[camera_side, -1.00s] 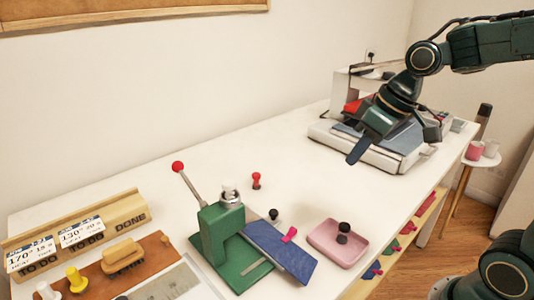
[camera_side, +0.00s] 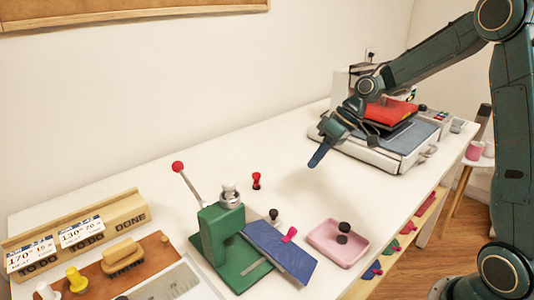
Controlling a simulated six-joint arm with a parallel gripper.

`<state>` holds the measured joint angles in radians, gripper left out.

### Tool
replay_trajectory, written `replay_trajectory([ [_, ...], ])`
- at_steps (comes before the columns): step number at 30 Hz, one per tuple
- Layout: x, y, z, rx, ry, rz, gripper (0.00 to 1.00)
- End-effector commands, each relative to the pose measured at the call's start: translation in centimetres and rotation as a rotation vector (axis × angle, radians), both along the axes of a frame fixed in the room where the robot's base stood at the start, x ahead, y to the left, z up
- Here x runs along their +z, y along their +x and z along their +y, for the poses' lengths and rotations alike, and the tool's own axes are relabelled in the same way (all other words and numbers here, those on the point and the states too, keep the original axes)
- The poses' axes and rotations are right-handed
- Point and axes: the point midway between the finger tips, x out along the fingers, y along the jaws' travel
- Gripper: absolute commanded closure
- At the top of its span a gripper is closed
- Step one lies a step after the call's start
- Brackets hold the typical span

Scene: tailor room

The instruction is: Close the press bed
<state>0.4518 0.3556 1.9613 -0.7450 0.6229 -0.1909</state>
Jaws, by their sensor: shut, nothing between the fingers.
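A small green press (camera_side: 214,238) stands on the table, with a lever ending in a red ball on its left. Its blue bed (camera_side: 280,252) sticks out to the right of the green base, tilted down to the right, with a pink knob (camera_side: 290,235) on it. My gripper (camera_side: 317,159) is shut and empty, pointing down-left above the table, well behind and apart from the blue bed. A larger white press (camera_side: 378,156) with a red upper plate (camera_side: 385,112) stands at the back right, partly hidden by my gripper and arm.
A pink tray (camera_side: 327,254) with dark knobs sits just right of the blue bed. A red peg (camera_side: 256,181) and a black knob (camera_side: 273,215) stand behind the bed. A wooden card holder (camera_side: 88,240) is at the left. The table between the two presses is mostly clear.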

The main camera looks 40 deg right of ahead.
Motion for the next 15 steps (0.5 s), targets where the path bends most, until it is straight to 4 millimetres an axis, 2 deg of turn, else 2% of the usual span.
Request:
replay_trajectory([
  [8,-0.2,0.1,0.1,0.0,0.001,0.0,1.0],
  [15,-1.6,0.5,1.0,0.003,0.003,0.003,1.0],
])
